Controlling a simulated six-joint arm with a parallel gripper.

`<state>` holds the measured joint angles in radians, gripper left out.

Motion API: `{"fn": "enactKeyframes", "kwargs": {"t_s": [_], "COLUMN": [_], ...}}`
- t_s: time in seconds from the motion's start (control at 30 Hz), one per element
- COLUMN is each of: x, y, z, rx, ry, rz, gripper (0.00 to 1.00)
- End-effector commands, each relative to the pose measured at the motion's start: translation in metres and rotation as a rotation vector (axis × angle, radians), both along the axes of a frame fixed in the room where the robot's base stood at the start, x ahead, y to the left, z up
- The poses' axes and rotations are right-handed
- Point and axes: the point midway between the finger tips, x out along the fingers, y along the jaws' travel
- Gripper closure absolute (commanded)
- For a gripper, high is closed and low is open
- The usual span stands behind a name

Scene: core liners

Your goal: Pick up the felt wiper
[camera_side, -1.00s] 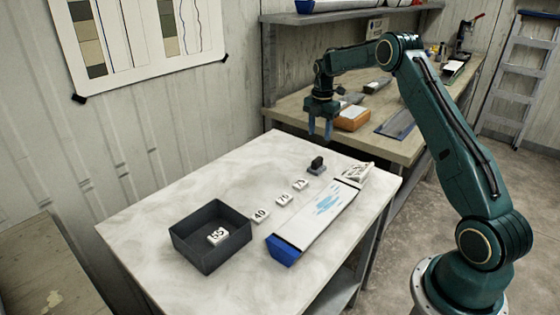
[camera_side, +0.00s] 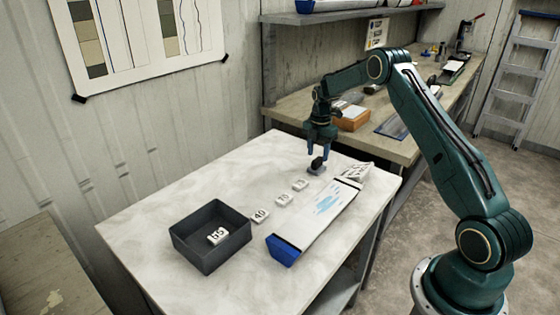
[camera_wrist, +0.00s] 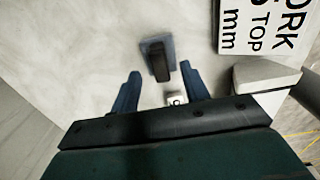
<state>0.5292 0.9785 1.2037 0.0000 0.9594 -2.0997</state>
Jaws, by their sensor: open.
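The felt wiper (camera_side: 317,165) has a dark upright grip on a grey-blue pad and sits on the white marbled table, beyond the row of number tags. It also shows in the wrist view (camera_wrist: 158,60), just ahead of the fingertips. My gripper (camera_side: 320,153) hangs pointing down right above the wiper. In the wrist view my gripper (camera_wrist: 160,75) has its two blue fingers apart, with the wiper lying between their lines. The fingers do not visibly grip it.
A black open box (camera_side: 212,263) holds a number tag at the table's left. Several white number tags (camera_side: 283,199) lie in a row. A long liner with a blue end cap (camera_side: 283,250) lies along the right side. A printed card (camera_side: 355,172) stands beside the wiper.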

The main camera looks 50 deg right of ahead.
Motion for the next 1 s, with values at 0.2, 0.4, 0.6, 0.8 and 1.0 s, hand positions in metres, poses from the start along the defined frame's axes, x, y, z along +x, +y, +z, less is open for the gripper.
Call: {"fn": "enactKeyframes", "kwargs": {"t_s": [0.2,0.4,0.6,0.8,1.0], "x": [0.0,0.0,0.0,0.0,0.0], "y": [0.0,0.0,0.0,0.0,0.0], "z": [-0.026,-0.037,-0.037,-0.037,-0.037], "rx": [0.001,0.0,0.0,0.0,0.0], "ry": [0.002,0.001,0.0,0.0,0.0], "rz": [0.0,0.0,0.0,0.0,0.0], "gripper": [0.55,0.55,0.55,0.55,0.78]}}
